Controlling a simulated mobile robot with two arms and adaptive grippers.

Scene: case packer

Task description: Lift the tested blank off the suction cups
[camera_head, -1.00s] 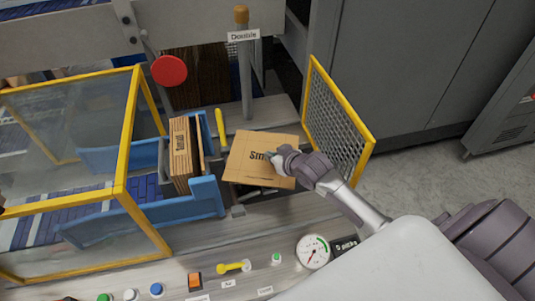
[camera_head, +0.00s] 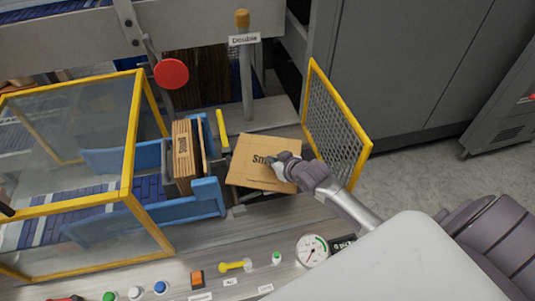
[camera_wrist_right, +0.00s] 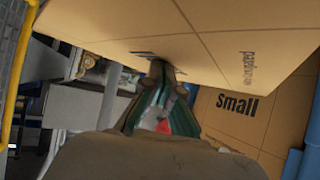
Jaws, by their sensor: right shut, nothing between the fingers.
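The tan cardboard blank (camera_head: 262,174), printed "Small", lies slightly tilted between the blue magazine and the yellow mesh guard in the head view. In the wrist view the blank (camera_wrist_right: 220,40) spans the top of the picture. My right gripper (camera_head: 276,164) is at the blank's right part. In the wrist view its fingertips (camera_wrist_right: 158,75) are together, close against the blank; whether they touch it I cannot tell. The suction cups are hidden beneath the blank. My left gripper is not in view.
A stack of blanks (camera_head: 184,158) stands in the blue magazine (camera_head: 205,200). The mesh guard (camera_head: 335,125) is close on the right. A post labelled "Double" (camera_head: 246,75) rises behind. A round gauge (camera_head: 312,250) and a yellow lever (camera_head: 233,266) are in front.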

